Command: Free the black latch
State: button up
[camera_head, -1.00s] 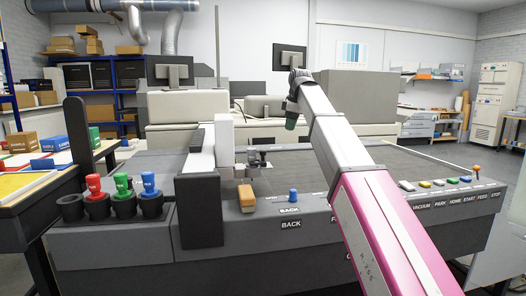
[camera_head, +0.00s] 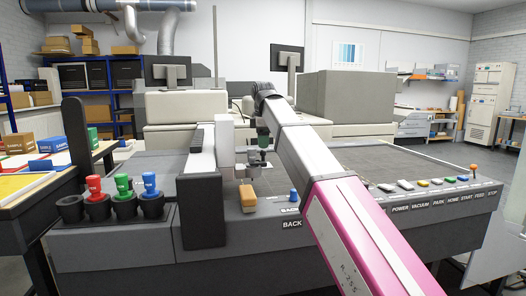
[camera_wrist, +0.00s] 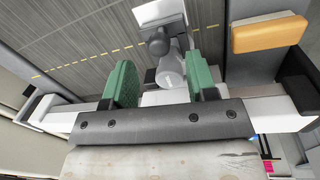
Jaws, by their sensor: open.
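A small dark knob (camera_wrist: 157,43) with a grey round part (camera_wrist: 171,72) sits on the white tool carriage (camera_head: 226,140) of the flatbed machine. I cannot tell for sure that this knob is the black latch. My gripper (camera_wrist: 163,80) has two green fingers, spread apart. In the wrist view the grey part shows between them, with the knob just beyond; contact is not visible. In the head view my gripper (camera_head: 263,142) hangs just right of the carriage and partly hides its tool parts.
An orange block (camera_head: 248,197) sits on the machine's front edge, beside a blue knob (camera_head: 293,195). A tall black end block (camera_head: 203,211) stands left of it. Red, green and blue tools (camera_head: 123,185) stand in black holders at left. The dark bed (camera_head: 400,160) is clear at right.

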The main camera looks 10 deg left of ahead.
jog(key=shift+w+f, duration=0.15)
jog(key=shift+f, duration=0.85)
jog(key=shift+w+f, duration=0.1)
jog(key=shift+f, duration=0.9)
grip_shut()
jog(key=shift+w+d, duration=0.45)
jog(key=shift+d, duration=0.45)
jog(key=shift+w+d, duration=0.4)
jog(key=shift+d, duration=0.45)
grip_release()
jog(key=shift+d, duration=0.1)
notch_tip(320, 180, up, 11)
jog(key=s, duration=0.1)
jog(key=shift+d, duration=0.15)
